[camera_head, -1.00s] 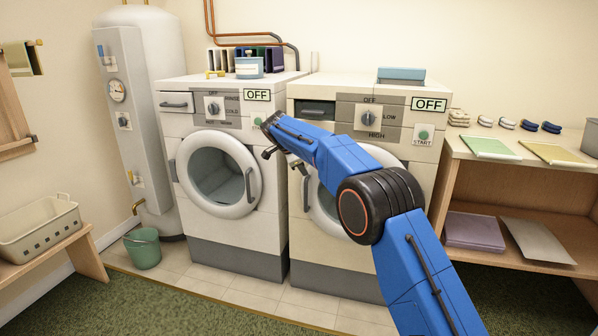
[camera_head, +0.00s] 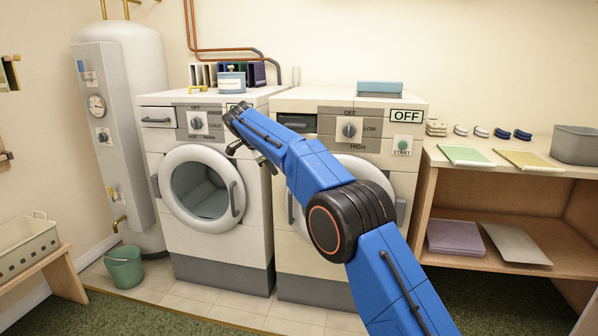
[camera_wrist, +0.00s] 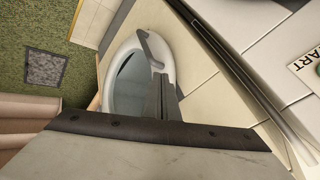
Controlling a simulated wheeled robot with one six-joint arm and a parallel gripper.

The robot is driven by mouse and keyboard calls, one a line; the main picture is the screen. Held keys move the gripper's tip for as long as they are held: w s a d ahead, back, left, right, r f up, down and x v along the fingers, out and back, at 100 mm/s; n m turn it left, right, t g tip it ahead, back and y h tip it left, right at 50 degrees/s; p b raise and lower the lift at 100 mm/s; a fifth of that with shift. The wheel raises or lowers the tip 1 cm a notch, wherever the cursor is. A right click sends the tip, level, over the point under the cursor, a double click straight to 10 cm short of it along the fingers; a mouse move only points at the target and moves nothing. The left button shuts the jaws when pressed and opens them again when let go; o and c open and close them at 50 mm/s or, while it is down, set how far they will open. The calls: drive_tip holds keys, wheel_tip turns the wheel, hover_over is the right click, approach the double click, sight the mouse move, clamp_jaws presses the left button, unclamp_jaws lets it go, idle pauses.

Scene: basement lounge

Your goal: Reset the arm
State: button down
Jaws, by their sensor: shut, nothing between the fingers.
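My blue arm reaches up and to the left in the head view, in front of the two machines.
The right machine (camera_head: 300,240) stands behind my arm. A wooden shelf (camera_head: 480,195) with folded cloths is on the right, with a grey bin (camera_head: 575,145) on top. A green bucket (camera_head: 124,267), a water tank (camera_head: 150,100) and a basket (camera_head: 25,245) are at left. The front floor is partly clear.

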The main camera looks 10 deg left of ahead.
drive_tip(key=s+d+r+n+g, duration=0.15)
drive_tip(key=s+d+r, duration=0.25)
drive_tip(key=d, duration=0.7)
drive_tip(key=s+d+r+n, duration=0.2)
drive_tip(key=s+d+r, duration=0.2)
drive_tip(key=d, duration=0.8)
drive_tip(key=s+d+r+n, duration=0.2)
drive_tip(key=s+d+r, duration=0.15)
drive_tip(key=d, duration=0.75)
drive_tip(key=s+d+f+n+y, duration=0.1)
drive_tip(key=s+d+f+n, duration=0.15)
drive_tip(key=s+d, duration=0.95)
drive_tip(key=s+d+f+n+y, duration=0.15)
drive_tip(key=s+d+f, duration=0.25)
drive_tip(key=s+d, duration=0.85)
drive_tip(key=s+d+f+n, duration=0.1)
drive_tip(key=s+f, duration=0.6)
drive_tip(key=s, duration=0.3)
drive_tip(key=s+f+n, duration=0.2)
drive_tip(key=s+f, duration=0.5)
drive_tip(key=s, duration=0.4)
drive_tip(key=shift+d+f, duration=0.25)
drive_tip(key=shift+d, duration=0.15)
